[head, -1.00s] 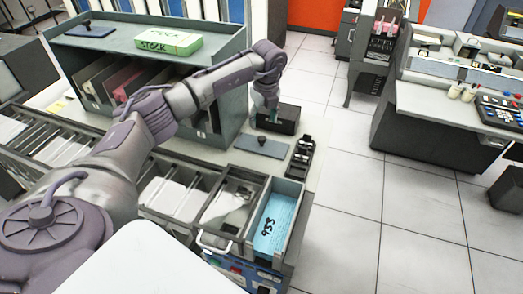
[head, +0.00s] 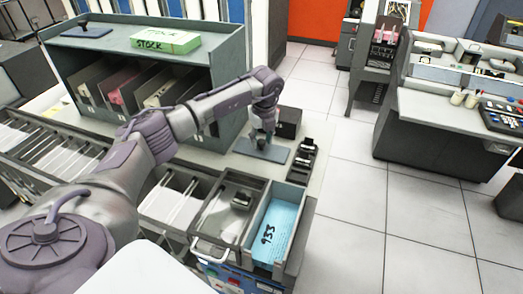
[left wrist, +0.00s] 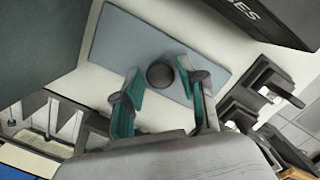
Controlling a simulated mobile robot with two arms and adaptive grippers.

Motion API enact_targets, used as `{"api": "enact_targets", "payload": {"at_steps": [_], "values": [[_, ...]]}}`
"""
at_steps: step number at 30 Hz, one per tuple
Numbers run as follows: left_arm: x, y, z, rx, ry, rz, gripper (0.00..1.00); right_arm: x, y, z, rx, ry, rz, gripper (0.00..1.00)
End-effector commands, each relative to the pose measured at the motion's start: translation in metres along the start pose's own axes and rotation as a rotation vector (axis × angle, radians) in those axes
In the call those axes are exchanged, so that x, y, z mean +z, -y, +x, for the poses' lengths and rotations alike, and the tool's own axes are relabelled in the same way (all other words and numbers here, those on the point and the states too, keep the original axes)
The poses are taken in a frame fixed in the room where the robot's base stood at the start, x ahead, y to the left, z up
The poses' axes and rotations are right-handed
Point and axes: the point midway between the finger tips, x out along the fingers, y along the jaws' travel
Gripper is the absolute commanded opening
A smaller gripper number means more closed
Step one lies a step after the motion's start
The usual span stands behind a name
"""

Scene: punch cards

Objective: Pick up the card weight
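The card weight (head: 275,153), a flat blue-grey plate with a dark round knob, lies on the light counter right of my left arm. In the left wrist view the plate (left wrist: 122,45) shows with its knob (left wrist: 160,74). My left gripper (head: 261,142) is over the plate, pointing down. In the left wrist view its teal-padded fingers (left wrist: 160,84) are apart, one on each side of the knob, with gaps showing. I cannot tell how far the tips are above the plate. My right gripper is not in view.
A dark box (head: 288,122) stands just behind the plate, and a black stamp-like rack (head: 302,161) sits to its right. The grey shelf unit (head: 232,62) rises to the left. A similar knobbed plate (head: 90,31) lies on its top. An open blue card drawer (head: 290,238) is in front.

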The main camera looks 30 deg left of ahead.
Motion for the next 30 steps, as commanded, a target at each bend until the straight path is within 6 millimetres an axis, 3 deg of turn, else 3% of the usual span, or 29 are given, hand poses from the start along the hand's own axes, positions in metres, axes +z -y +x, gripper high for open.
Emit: {"api": "enact_targets", "payload": {"at_steps": [1, 6, 19, 23, 27, 30], "values": [[0.000, 0.000, 0.000, 0.000, 0.000, 0.000, 0.28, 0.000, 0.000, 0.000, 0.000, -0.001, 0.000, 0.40], [0.000, 0.000, 0.000, 0.000, 0.000, 0.000, 0.00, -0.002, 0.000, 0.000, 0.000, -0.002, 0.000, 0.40], [0.001, 0.001, -0.005, -0.002, 0.001, 0.000, 0.00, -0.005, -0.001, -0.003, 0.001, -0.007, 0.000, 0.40], [0.003, 0.001, -0.023, -0.004, 0.002, 0.000, 0.00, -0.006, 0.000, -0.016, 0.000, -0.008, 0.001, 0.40], [0.005, 0.001, -0.054, -0.003, 0.001, 0.002, 0.00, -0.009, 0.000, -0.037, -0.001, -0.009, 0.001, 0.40], [-0.017, 0.010, -0.067, -0.003, -0.001, 0.006, 0.00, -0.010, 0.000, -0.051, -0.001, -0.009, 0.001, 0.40]]}}
